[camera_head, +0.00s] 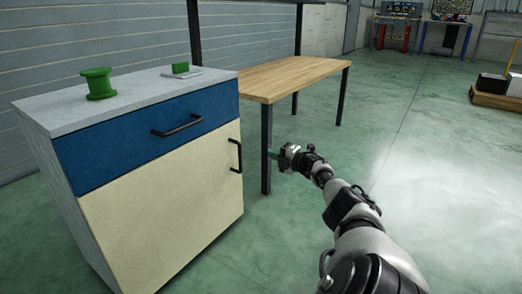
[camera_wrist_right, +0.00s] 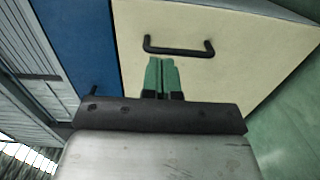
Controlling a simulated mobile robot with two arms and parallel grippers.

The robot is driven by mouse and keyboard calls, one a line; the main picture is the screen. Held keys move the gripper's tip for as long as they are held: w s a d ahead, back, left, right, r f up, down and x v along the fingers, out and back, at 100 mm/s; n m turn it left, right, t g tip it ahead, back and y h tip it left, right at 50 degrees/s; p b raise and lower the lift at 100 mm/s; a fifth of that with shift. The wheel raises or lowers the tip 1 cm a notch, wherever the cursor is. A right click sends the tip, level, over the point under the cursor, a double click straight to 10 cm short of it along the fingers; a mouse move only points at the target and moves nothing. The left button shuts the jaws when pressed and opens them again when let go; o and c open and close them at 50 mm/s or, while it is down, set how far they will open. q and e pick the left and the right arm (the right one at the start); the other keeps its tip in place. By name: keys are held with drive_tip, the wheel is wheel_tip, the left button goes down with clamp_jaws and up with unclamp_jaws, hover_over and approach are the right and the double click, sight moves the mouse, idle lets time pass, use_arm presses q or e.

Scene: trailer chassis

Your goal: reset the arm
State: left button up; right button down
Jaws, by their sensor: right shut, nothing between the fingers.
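My right arm reaches in from the bottom right of the head view. My right gripper (camera_head: 274,155) is just right of the cabinet door's handle, in front of the table's near leg. In the right wrist view its green fingers (camera_wrist_right: 160,75) are together with nothing between them. They point toward the black door handle (camera_wrist_right: 179,47), which also shows in the head view (camera_head: 235,156). The gripper appears apart from the handle. My left gripper is not in view.
The cabinet has a cream door (camera_head: 165,205), shut, and a blue drawer (camera_head: 150,140), shut. A green spool (camera_head: 98,84) and a small green block (camera_head: 180,68) are on its top. A wooden table (camera_head: 295,76) stands behind.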

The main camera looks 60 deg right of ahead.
drive_tip(key=shift+s+d, duration=0.4)
drive_tip(key=shift+s, duration=0.3)
drive_tip(key=shift+s+d, duration=0.4)
drive_tip(key=shift+s, duration=0.25)
